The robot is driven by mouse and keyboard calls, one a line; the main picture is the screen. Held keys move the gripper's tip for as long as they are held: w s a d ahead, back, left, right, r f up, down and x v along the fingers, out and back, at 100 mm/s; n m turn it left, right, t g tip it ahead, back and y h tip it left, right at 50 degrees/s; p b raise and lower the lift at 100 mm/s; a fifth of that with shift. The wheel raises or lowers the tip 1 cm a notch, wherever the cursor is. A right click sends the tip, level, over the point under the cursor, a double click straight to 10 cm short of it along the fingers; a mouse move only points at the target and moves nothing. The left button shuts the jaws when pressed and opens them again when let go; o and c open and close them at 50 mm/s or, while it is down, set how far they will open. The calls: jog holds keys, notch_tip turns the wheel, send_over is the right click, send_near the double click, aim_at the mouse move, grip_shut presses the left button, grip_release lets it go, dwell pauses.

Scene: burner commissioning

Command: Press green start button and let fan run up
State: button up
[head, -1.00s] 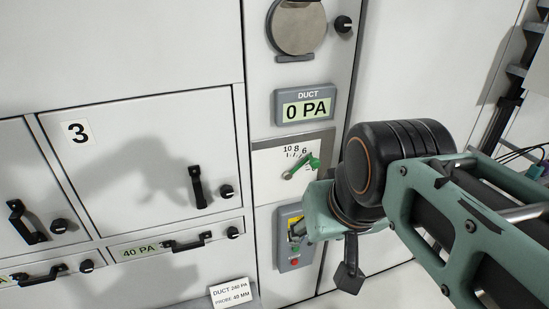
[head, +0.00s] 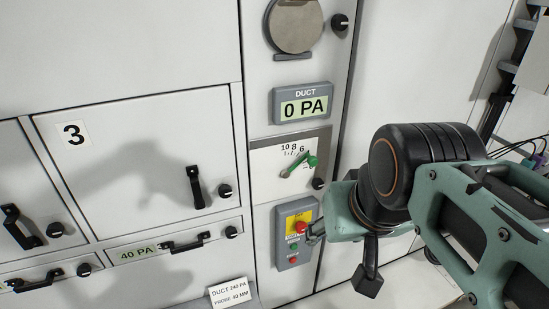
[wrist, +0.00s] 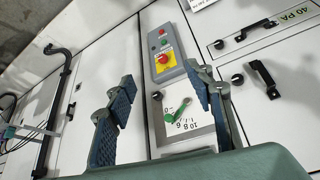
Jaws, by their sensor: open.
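The grey control box (head: 283,250) is on the white panel, below a dial. It carries a red mushroom button (head: 302,227) on a yellow plate, a green button (head: 294,246) below it, and a small red one (head: 293,260) lowest. In the wrist view the box is upside down, with the green button (wrist: 164,42) beyond my fingertips. My gripper (wrist: 160,73) is open and empty, its blue-padded fingers wide apart. In the head view my gripper (head: 316,238) is just right of the box, partly hidden by my wrist. Contact cannot be told. The duct display (head: 304,105) reads 0 PA.
The dial with a green lever (head: 300,165) sits just above the box, with a black knob (head: 318,183) beside it. Doors and drawers with black handles (head: 195,187) stand left. A small sign (head: 232,296) reads duct 240 PA, probe 40 MM.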

jog(key=shift+w+d+f, duration=0.1)
jog(key=shift+w+d, duration=0.05)
jog(key=shift+w, duration=0.05)
jog(key=shift+c, duration=0.8)
grip_shut()
dwell(0.5)
